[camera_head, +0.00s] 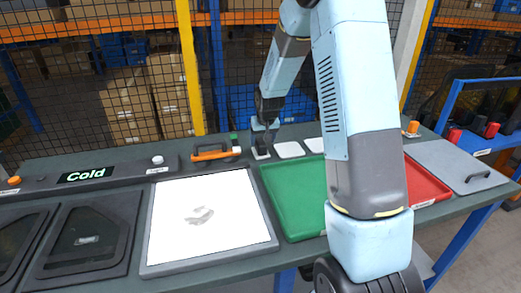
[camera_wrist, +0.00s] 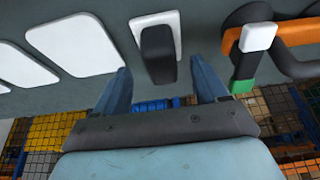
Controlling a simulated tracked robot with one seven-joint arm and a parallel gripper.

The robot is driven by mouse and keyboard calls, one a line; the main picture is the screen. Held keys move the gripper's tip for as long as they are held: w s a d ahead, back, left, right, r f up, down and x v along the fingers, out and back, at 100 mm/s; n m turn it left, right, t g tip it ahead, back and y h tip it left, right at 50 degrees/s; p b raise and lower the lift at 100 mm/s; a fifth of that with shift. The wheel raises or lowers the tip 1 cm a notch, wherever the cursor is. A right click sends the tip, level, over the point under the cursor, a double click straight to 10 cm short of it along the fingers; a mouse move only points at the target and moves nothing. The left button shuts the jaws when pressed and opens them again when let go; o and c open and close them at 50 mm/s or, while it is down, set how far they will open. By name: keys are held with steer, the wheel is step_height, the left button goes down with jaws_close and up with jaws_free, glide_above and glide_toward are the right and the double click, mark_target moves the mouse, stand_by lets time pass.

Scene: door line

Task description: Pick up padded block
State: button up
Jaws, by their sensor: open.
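A dark grey upright block (camera_wrist: 158,52), which looks like the padded block, stands on a white square plate (camera_wrist: 172,24) in the wrist view. My gripper (camera_wrist: 160,72) is open, with one blue finger on each side of the block's near end and visible gaps on both sides. How deep the fingers reach around it cannot be told. In the head view my gripper (camera_head: 263,133) is low over the back edge of the bench, at the left end of a row of white plates. The block is hard to make out there among the dark fingers.
An orange-handled tool (camera_head: 215,153) with a white and green end lies close left of my gripper; it also shows in the wrist view (camera_wrist: 290,35). More white plates (camera_head: 289,149) sit to the right. A green tray (camera_head: 290,195) and a white lit panel (camera_head: 205,220) lie in front.

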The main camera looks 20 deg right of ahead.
mark_target(261, 142)
steer(key=shift+w+x, duration=0.1)
steer(key=shift+x, duration=1.15)
steer(key=shift+w+x, duration=0.15)
steer(key=shift+x, duration=1.1)
steer(key=shift+a+r, duration=0.1)
steer(key=shift+c, duration=0.2)
steer(key=shift+s, duration=0.1)
steer(key=c, duration=0.7)
steer(key=shift+r, duration=0.1)
